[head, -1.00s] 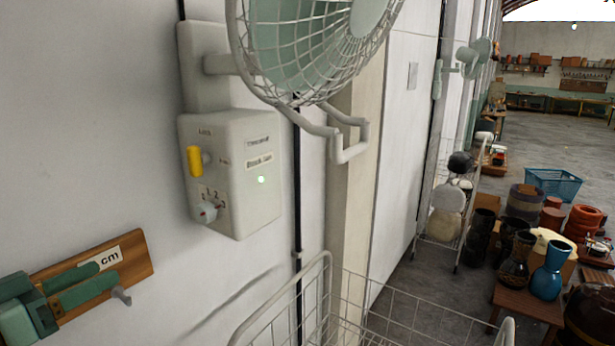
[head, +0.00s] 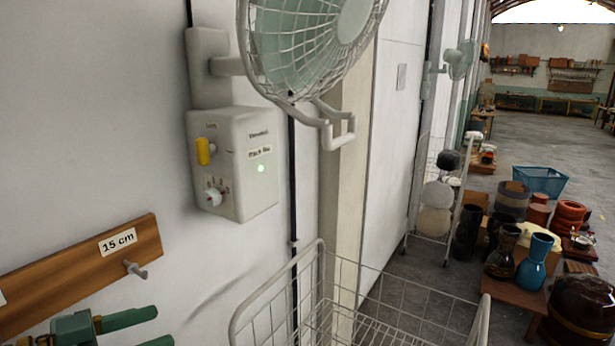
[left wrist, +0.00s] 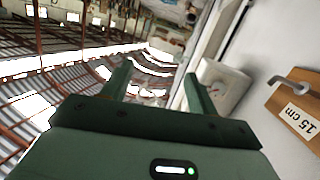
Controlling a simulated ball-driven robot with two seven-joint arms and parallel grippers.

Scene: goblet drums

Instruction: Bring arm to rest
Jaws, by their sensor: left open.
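My left gripper (head: 150,327) is at the bottom left of the head view, low in front of the wall and below the wooden board (head: 85,272). Its green fingers are apart with nothing between them. In the left wrist view the two fingers (left wrist: 158,82) also stand apart and empty, with the board (left wrist: 292,108) labelled "15 cm" off to the right. My right gripper is not in view.
A wall fan (head: 315,45) hangs above a control box (head: 232,165) with a yellow switch. A peg (head: 134,269) sticks out from the board. A white wire basket (head: 375,305) stands close at bottom centre.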

